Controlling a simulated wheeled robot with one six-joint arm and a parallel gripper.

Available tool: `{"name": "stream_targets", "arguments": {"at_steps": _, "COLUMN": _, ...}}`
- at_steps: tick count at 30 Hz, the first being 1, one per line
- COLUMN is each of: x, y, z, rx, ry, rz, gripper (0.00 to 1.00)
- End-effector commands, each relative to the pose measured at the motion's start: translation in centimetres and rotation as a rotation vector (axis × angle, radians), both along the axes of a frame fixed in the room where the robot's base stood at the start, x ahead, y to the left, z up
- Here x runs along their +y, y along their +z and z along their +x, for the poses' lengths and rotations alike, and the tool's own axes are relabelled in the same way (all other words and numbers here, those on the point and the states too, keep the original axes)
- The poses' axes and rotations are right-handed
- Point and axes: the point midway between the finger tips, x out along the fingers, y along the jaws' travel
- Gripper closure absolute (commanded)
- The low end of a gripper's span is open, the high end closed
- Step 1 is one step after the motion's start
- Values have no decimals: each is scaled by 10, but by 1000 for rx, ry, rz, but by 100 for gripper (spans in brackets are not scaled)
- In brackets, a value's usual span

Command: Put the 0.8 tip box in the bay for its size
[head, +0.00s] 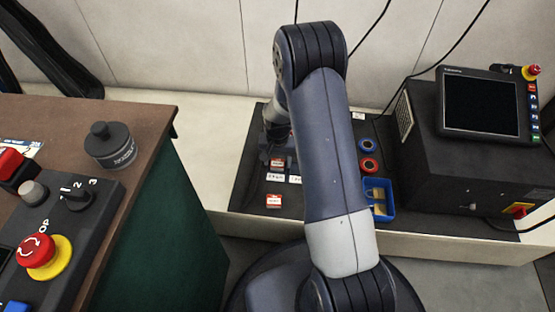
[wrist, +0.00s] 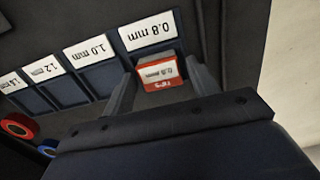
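The 0.8 tip box (wrist: 161,75), red with a white label reading 0.8 mm, sits between the two fingers of my gripper (wrist: 160,82) in the wrist view. The box is right by the white 0.8 mm label (wrist: 148,30), over or in the dark blue bay there. I cannot tell whether it touches the bay floor, as box and fingers hide most of it. In the head view my gripper (head: 276,150) points down at the back left of the dark bench mat, with a red box (head: 277,163) by it.
Bays labelled 1.0 mm (wrist: 90,48) and 1.2 mm (wrist: 53,67) run left in the wrist view, with another beyond. Another red box (head: 273,201) lies nearer the mat's front. A blue ring (head: 367,145), red ring (head: 369,165) and blue bin (head: 389,212) stand right of my arm.

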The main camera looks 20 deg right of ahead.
Motion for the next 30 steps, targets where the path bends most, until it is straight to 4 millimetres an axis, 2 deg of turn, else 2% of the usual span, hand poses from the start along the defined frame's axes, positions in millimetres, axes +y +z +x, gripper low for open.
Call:
{"name": "stream_targets", "arguments": {"at_steps": 3, "x": 0, "y": 0, "z": 0, "rx": 0, "ry": 0, "rz": 0, "gripper": 37}}
{"name": "stream_targets", "arguments": {"at_steps": 12, "x": 0, "y": 6, "z": 0, "rx": -1, "ry": 0, "rz": 0, "gripper": 37}}
{"name": "stream_targets", "arguments": {"at_steps": 16, "x": 0, "y": 28, "z": 1, "rx": -2, "ry": 0, "rz": 0, "gripper": 37}}
{"name": "stream_targets", "arguments": {"at_steps": 24, "x": 0, "y": 88, "z": 1, "rx": -3, "ry": 0, "rz": 0, "gripper": 37}}
{"name": "stream_targets", "arguments": {"at_steps": 30, "x": 0, "y": 116, "z": 0, "rx": -1, "ry": 0, "rz": 0, "gripper": 37}}
